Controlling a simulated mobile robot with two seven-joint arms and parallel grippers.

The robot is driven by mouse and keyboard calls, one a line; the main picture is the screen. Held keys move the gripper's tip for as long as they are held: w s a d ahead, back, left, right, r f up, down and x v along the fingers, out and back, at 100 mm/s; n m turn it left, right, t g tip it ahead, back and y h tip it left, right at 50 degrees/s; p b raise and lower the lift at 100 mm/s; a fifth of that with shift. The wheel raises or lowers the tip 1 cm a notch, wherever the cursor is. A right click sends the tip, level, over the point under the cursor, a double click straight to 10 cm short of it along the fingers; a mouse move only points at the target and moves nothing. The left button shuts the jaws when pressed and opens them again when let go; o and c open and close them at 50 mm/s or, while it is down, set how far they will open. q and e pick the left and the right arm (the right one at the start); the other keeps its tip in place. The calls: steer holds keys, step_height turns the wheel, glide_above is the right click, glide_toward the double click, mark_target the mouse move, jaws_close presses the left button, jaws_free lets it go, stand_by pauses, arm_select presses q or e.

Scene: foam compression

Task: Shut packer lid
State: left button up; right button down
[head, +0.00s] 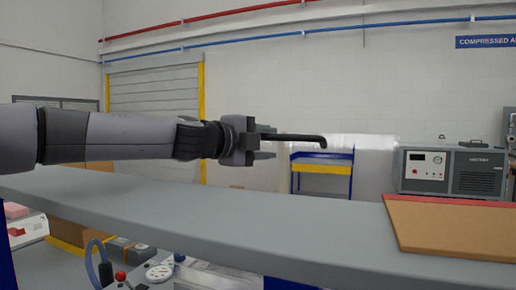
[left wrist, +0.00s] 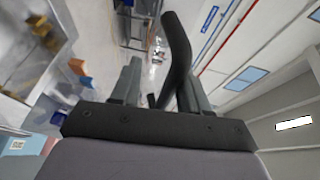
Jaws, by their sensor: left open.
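My left gripper (head: 272,143) is raised above a long grey surface in the head view, with its jaws pointing right. Its two fingers stand apart in the left wrist view (left wrist: 162,72). A black bar with a bent end (head: 300,137) reaches out past the fingers; it also shows in the left wrist view (left wrist: 177,50). I cannot tell whether the bar is fixed to the gripper or lies between the fingers. No packer lid can be made out for sure. My right gripper is not in view.
The long grey surface (head: 200,215) crosses the foreground, with a brown board with a red edge (head: 450,228) on its right. Below it are a gauge (head: 159,271) and a blue hose (head: 90,262). A grey machine (head: 452,172) and a yellow-blue stand (head: 321,170) are behind.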

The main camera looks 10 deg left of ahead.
arm_select(q)
steer(key=shift+s+a+f, duration=0.2)
steer(key=shift+s+a, duration=0.55)
steer(key=shift+s, duration=0.1)
steer(key=p+v, duration=0.1)
steer(key=v, duration=0.7)
steer(key=shift+r+p, duration=0.35)
steer(key=shift+s, duration=0.1)
stand_by(0.5)
